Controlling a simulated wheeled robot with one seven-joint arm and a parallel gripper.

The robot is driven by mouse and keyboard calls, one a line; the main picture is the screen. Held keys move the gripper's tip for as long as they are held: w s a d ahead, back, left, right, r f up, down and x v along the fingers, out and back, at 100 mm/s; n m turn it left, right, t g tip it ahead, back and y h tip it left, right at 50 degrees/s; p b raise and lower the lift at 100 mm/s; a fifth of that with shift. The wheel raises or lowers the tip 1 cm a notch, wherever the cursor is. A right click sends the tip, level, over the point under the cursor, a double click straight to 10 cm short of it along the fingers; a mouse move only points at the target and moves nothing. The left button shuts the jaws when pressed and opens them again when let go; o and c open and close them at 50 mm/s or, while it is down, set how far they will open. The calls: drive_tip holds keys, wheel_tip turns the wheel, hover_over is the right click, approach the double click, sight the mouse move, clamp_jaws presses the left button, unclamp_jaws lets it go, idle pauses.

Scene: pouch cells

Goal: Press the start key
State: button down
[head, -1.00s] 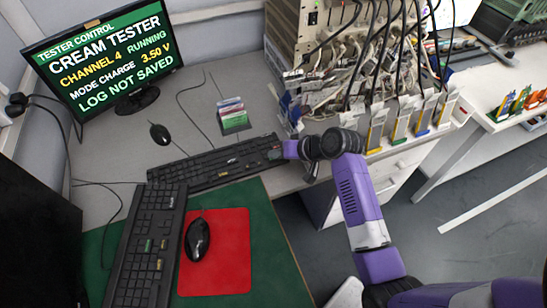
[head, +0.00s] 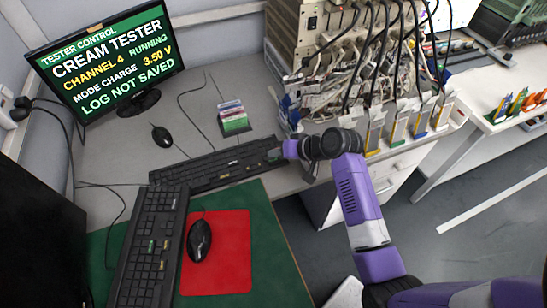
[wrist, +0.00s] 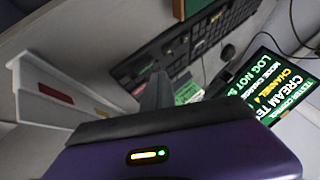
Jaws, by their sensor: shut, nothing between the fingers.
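The far black keyboard (head: 215,167) lies on the grey bench below the monitor (head: 105,58). It also shows in the wrist view (wrist: 190,35), with small yellow and green marked keys; I cannot read which is the start key. The monitor reads "Cream Tester, Channel 4 running, mode charge 3.50 V, log not saved". My gripper (head: 281,152) is at the right end of the far keyboard. In the wrist view its grey fingers (wrist: 157,90) are together and empty, pointing toward the keyboard. Whether the tips touch a key is hidden.
A second black keyboard (head: 149,245) with coloured keys lies at the near left, beside a black mouse (head: 199,240) on a red mat (head: 232,265). Another mouse (head: 162,136) and a card holder (head: 233,119) stand behind. A cabled rack (head: 320,35) rises close behind my gripper.

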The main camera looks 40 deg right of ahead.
sight(276, 160)
wheel_tip(276, 160, up, 5)
drive_tip(key=p, duration=0.4)
drive_tip(key=shift+p, duration=0.35)
idle(0.8)
drive_tip(key=shift+w+d+r, duration=0.1)
drive_tip(key=shift+w+d, duration=0.05)
drive_tip(key=s+d+r+m+t+h, duration=0.1)
drive_tip(key=d+r+m+t+h, duration=0.1)
drive_tip(key=d+r+t+h, duration=0.35)
drive_tip(key=s+a+r+n+y, duration=0.1)
drive_tip(key=s+a+r+n, duration=0.1)
drive_tip(key=s+a, duration=0.5)
drive_tip(key=s+a+r+n+y+b, duration=0.1)
drive_tip(key=s+a+r+n, duration=0.2)
drive_tip(key=s+a, duration=0.5)
drive_tip(key=s+a+r+n+y, duration=0.1)
drive_tip(key=s+a+r+n, duration=0.2)
drive_tip(key=s+a, duration=0.4)
drive_tip(key=f+v, duration=0.1)
drive_tip(key=v, duration=0.8)
drive_tip(key=shift+s+f, duration=0.2)
drive_tip(key=shift+s, duration=0.4)
